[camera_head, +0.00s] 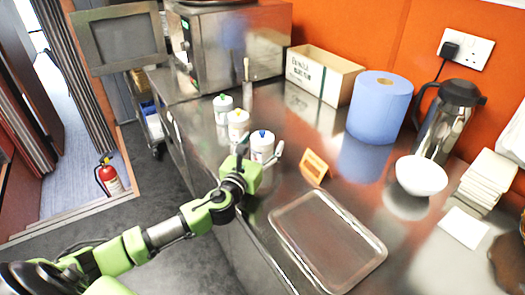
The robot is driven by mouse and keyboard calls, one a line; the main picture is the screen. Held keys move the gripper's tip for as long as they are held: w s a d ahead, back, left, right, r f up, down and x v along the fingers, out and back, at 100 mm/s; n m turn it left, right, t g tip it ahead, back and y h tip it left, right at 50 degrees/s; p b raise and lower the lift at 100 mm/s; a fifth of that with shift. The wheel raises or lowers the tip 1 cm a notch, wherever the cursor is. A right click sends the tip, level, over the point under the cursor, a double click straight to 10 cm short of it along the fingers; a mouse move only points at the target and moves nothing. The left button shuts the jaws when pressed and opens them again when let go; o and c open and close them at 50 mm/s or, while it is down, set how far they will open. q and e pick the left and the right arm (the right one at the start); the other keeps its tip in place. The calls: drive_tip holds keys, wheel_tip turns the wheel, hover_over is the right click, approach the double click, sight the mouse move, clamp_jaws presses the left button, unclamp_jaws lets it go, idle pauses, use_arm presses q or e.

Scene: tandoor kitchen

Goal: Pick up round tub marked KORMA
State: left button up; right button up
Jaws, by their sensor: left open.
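Three white round tubs stand in a row on the steel counter (300,165). One has a green knob on top (223,103), one a yellow knob (238,120), and the nearest a blue knob (262,145). Their labels are too small to read, so I cannot tell which is marked KORMA. My left gripper (261,151) is open at the near side of the blue-knobbed tub. Its fingers appear on either side of that tub, and the gripper hides the tub's lower part. I cannot tell whether they touch. My right gripper is not in view.
Behind are a cardboard box (343,80), a blue paper roll (380,108), a white bowl (421,176) and a flask (447,125). A steel oven (245,42) stands at the back left.

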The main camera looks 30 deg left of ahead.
use_arm(q)
drive_tip(key=shift+w, duration=0.25)
drive_tip(key=shift+c, duration=1.2)
drive_tip(key=c, duration=1.2)
drive_tip(key=shift+r, duration=0.1)
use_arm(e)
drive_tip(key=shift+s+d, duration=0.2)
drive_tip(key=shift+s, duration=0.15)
use_arm(q)
drive_tip(key=shift+r, duration=0.1)
